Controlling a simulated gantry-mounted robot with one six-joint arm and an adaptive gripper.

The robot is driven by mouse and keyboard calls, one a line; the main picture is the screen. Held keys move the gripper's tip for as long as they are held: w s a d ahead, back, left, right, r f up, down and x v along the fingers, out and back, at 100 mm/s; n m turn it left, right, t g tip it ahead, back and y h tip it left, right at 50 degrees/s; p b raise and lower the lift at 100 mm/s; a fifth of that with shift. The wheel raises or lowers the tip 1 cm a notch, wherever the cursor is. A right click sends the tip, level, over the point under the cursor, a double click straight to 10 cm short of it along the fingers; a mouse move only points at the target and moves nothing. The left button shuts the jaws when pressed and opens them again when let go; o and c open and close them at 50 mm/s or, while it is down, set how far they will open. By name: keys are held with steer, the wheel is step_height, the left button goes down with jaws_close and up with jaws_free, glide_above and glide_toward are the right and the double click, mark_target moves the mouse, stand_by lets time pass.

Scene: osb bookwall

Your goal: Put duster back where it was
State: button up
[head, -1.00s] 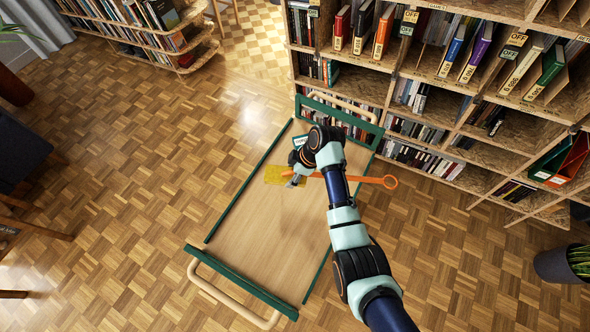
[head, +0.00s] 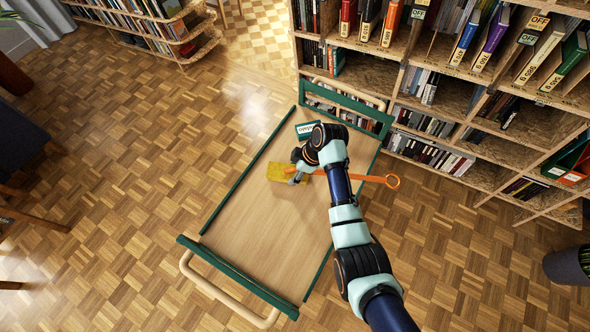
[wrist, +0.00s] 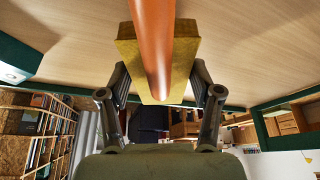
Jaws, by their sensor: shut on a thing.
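The duster has a yellow head (head: 281,172) and a long orange handle (head: 372,179) ending in a ring. My gripper (head: 297,174) is shut on the duster near its head and holds it across the wooden tray of a green-edged trolley (head: 250,230). The handle reaches right, beneath my arm in the picture and past the tray's right edge. In the wrist view the orange handle (wrist: 152,45) and yellow head (wrist: 182,62) sit between my two fingers (wrist: 158,92). Any gap to the tray is hard to judge.
A teal box with a white label (head: 309,131) lies at the tray's far end. A tall bookcase (head: 365,72) with several binders and books stands behind and to the right. A low curved shelf (head: 190,42) is at the back left. The parquet floor left of the trolley is clear.

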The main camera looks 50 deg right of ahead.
steer(key=shift+f+b, duration=0.4)
steer(key=shift+f, duration=0.2)
steer(key=o, duration=1.5)
